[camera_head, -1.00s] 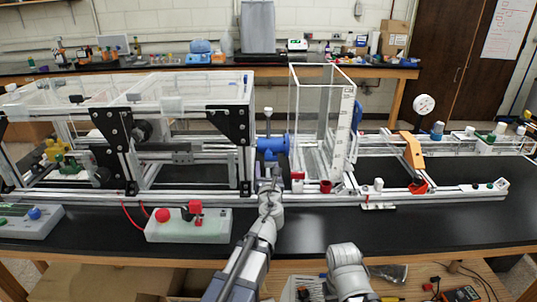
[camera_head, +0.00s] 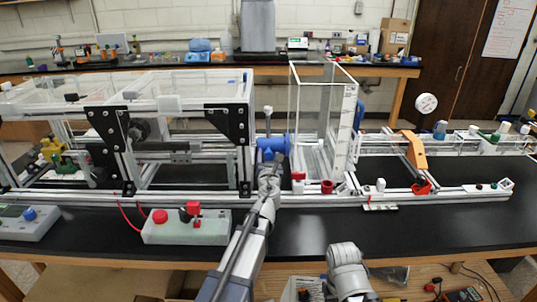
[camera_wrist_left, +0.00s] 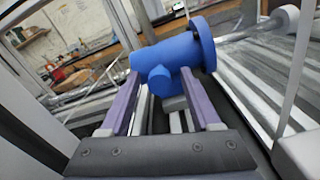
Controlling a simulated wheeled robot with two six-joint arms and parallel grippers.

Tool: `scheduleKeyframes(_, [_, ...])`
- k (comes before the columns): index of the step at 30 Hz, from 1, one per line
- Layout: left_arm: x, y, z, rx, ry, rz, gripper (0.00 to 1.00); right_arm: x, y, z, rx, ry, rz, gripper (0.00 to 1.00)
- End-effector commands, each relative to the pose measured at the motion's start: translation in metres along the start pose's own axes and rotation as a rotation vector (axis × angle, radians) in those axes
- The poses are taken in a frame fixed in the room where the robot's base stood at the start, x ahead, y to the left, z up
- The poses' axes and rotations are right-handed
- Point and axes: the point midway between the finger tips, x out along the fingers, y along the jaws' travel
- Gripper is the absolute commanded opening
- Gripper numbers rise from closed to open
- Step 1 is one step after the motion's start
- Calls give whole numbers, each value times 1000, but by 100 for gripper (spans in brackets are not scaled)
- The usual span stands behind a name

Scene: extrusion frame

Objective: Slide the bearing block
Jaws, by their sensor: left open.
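The blue bearing block (camera_head: 272,147) sits on the extrusion frame (camera_head: 190,198), between the black-bracketed left section and the clear box. In the left wrist view the blue block (camera_wrist_left: 178,60) has a round flange on its right and a knob facing me. My left gripper (camera_head: 270,166) is right in front of the block. In the left wrist view its two purple fingers (camera_wrist_left: 158,100) are open, pointing at the block, one toward each side of its lower part. I cannot tell whether they touch it. My right gripper is out of view; only part of that arm shows at the bottom.
A clear tall box (camera_head: 322,115) stands just right of the block. Black corner brackets (camera_head: 232,125) stand to its left. A control box with red buttons (camera_head: 186,227) lies in front on the black table. An orange bracket (camera_head: 414,150) stands farther right.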

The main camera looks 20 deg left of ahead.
Motion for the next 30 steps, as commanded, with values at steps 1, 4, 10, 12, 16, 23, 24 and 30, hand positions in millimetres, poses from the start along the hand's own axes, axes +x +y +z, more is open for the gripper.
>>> scheduleKeyframes(1, [10, 0, 0, 0, 0, 1, 64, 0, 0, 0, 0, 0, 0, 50])
scheduleKeyframes(4, [16, 0, 0, 0, 0, 0, 64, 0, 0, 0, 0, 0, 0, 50])
scheduleKeyframes(10, [16, 0, 0, 0, 0, 0, 64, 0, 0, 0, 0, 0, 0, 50])
scheduleKeyframes(12, [16, 0, 0, 0, 0, 0, 62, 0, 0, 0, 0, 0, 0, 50])
scheduleKeyframes(16, [16, 0, 0, 0, 0, 0, 47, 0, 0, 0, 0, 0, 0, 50])
scheduleKeyframes(23, [15, 0, 0, 0, 0, 0, 21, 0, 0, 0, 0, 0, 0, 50])
scheduleKeyframes(24, [15, 0, 0, 0, 0, 0, 16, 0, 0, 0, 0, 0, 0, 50])
scheduleKeyframes(30, [15, 0, 0, 0, 0, 0, 0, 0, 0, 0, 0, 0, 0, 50])
